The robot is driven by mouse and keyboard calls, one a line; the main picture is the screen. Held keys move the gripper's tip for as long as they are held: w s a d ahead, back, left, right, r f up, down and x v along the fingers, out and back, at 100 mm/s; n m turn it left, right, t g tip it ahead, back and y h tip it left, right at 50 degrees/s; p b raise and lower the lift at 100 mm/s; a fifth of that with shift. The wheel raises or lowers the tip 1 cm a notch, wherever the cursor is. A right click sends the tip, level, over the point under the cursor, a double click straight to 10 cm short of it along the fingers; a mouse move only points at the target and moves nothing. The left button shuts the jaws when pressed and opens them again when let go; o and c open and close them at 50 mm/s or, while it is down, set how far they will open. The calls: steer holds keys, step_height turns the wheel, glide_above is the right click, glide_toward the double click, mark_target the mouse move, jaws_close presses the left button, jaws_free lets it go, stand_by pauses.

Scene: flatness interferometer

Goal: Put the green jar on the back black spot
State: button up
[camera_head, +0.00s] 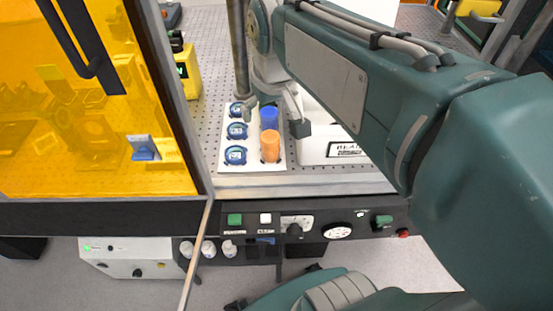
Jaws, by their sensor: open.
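My gripper (275,118) hangs over the back of a white tray (252,165), with its two fingers spread. A blue jar (269,119) shows between the fingertips in the picture; I cannot tell whether they touch it. An orange jar (270,147) stands upright just in front of the blue jar. I see no green jar. No bare black spot can be made out; the back of the tray is partly hidden by my gripper.
Several round blue-rimmed pieces (236,131) line the tray's left side. A white box with a black-framed label (347,149) stands to the right. An orange transparent panel (80,90) closes off the left. The perforated table is bare just left of the tray.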

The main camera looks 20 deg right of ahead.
steer(key=s+a+f+t, duration=0.1)
steer(key=s+f, duration=0.4)
steer(key=s, duration=0.5)
steer(key=shift+a+f+m+t, duration=0.2)
steer(key=shift+a+m+t, duration=0.2)
steer(key=shift+a, duration=0.15)
